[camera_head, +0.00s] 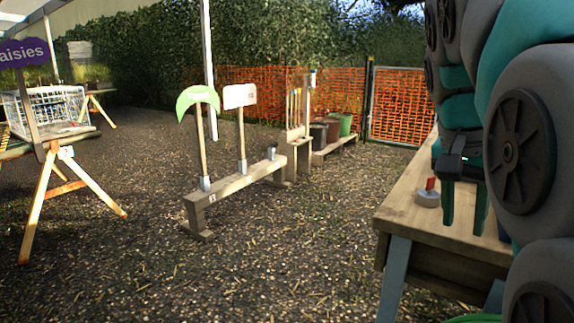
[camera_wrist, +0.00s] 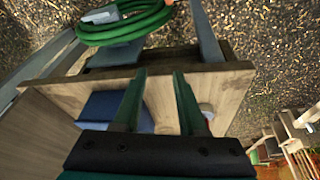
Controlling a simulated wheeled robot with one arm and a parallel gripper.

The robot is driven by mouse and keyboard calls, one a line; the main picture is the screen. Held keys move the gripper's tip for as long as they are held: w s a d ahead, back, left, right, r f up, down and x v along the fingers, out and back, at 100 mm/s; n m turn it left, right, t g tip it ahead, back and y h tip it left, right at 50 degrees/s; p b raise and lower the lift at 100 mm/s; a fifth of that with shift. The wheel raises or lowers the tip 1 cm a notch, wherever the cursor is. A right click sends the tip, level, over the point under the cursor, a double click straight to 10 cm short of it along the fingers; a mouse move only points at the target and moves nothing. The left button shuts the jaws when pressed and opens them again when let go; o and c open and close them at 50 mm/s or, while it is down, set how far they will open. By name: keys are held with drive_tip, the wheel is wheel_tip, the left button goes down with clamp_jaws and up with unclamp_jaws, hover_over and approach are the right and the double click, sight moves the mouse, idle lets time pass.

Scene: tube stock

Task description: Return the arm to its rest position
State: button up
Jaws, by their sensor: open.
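My gripper (camera_head: 462,205) hangs at the right in the head view, fingers pointing down over the wooden table (camera_head: 402,208). The two green fingers are apart with nothing between them, as the wrist view (camera_wrist: 158,95) also shows. My arm fills the right side of the head view and hides part of the table.
A grey round piece with a red part (camera_head: 428,194) stands on the table beside my gripper. A blue item (camera_wrist: 110,108) lies on the table. A coiled green hose (camera_wrist: 125,25) is beyond its edge. A wooden rail with signs (camera_head: 240,185) stands left; gravel between is clear.

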drive_tip(key=s+a+f+n+g+y, duration=0.1)
drive_tip(key=s+a+f+n, duration=0.2)
drive_tip(key=s+f, duration=0.3)
drive_tip(key=s+a+f+n+g+y, duration=0.1)
drive_tip(key=s+a+f+n, duration=0.2)
drive_tip(key=s+f, duration=0.4)
drive_tip(key=s+a+f+n+g+y, duration=0.1)
drive_tip(key=s+a+f+n, duration=0.2)
drive_tip(key=f, duration=1.2)
drive_tip(key=s+a, duration=0.2)
drive_tip(key=s, duration=0.1)
drive_tip(key=shift+s+f+n, duration=0.15)
drive_tip(key=shift+f+n, duration=0.25)
drive_tip(key=shift+d, duration=0.1)
